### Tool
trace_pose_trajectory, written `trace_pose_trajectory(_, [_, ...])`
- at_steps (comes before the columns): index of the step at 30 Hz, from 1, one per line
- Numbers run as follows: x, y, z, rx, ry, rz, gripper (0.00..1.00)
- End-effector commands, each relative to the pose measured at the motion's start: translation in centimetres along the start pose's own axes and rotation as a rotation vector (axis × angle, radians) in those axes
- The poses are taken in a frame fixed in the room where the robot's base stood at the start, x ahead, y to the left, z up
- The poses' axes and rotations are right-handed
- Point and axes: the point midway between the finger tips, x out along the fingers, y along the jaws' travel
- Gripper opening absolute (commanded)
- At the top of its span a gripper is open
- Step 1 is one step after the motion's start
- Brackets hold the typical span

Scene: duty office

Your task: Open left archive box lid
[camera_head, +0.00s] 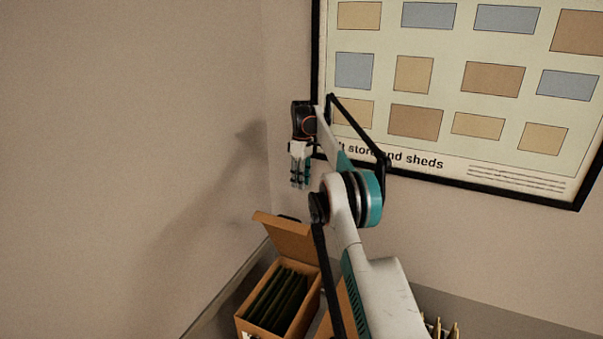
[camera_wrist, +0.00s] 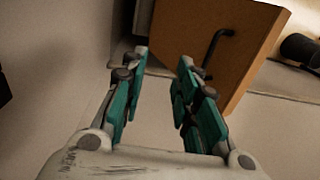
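The left archive box (camera_head: 247,326) is a brown box at the bottom of the head view with dark green files upright in it. Its lid (camera_head: 286,239) stands raised and tilted back at the box's far side, so the inside shows. In the wrist view, a brown panel with a black handle, seemingly this lid (camera_wrist: 192,30), lies beyond the fingertips. My gripper (camera_head: 300,184) hangs fingers down above the lid, apart from it in the head view. In the wrist view my gripper (camera_wrist: 164,58) has its teal fingers parted with nothing between them.
Another brown box (camera_head: 346,308) stands to the right, mostly hidden by my arm. Several pale pointed items (camera_head: 440,328) stand farther right. A black-framed poster (camera_head: 470,90) hangs on the wall behind. A plain wall (camera_head: 130,130) closes off the left side.

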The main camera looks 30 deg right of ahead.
Motion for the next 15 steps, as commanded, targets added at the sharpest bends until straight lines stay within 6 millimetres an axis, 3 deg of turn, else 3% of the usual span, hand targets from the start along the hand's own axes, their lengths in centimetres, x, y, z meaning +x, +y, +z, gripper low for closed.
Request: trace_pose_trajectory(15, [-0.69, 0.58, 0.05, 0.000, 0.000, 0.000, 0.28])
